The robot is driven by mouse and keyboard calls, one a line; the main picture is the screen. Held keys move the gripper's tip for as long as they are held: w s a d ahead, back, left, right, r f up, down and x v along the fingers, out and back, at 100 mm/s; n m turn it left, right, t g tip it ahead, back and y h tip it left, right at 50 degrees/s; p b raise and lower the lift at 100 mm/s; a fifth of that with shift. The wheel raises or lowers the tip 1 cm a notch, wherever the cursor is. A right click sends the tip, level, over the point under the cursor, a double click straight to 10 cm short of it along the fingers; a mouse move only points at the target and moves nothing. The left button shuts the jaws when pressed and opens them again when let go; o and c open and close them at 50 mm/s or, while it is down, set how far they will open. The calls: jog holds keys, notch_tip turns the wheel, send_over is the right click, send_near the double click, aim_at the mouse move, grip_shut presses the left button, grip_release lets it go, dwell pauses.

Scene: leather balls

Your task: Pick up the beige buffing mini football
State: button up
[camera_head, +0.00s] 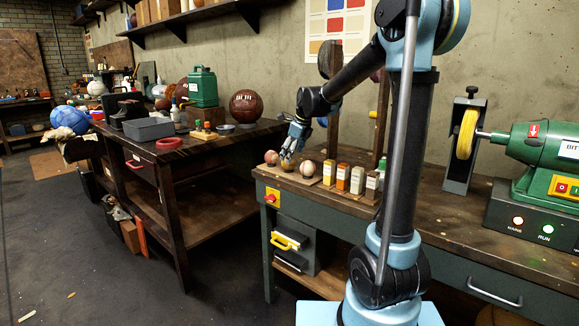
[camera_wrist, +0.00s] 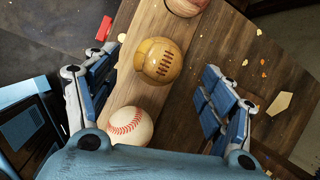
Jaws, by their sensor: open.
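The beige mini football (camera_wrist: 159,61) is a tan, laced ball on a wooden board (camera_wrist: 119,87) in the wrist view. In the head view the ball (camera_head: 288,165) is partly hidden by my gripper. My gripper (camera_head: 291,154) is above the balls on the near left end of the bench. In the wrist view its open fingers (camera_wrist: 157,91) are to the left and right of the football, apart from it, with nothing held. A white baseball with red stitching (camera_wrist: 130,126) is beside the football, nearer my palm. A reddish-brown ball (camera_wrist: 186,5) is on the far side.
Several small bottles (camera_head: 343,177) stand in a row right of the balls. A green buffing machine (camera_head: 545,160) with a yellow wheel (camera_head: 466,134) is further right. Wood scraps (camera_wrist: 279,103) lie on the bench. A separate table (camera_head: 190,150) on the left holds a brown ball and boxes.

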jog(key=shift+x, duration=2.85)
jog(key=shift+s, duration=0.1)
jog(key=shift+c, duration=0.5)
jog(key=c, duration=0.9)
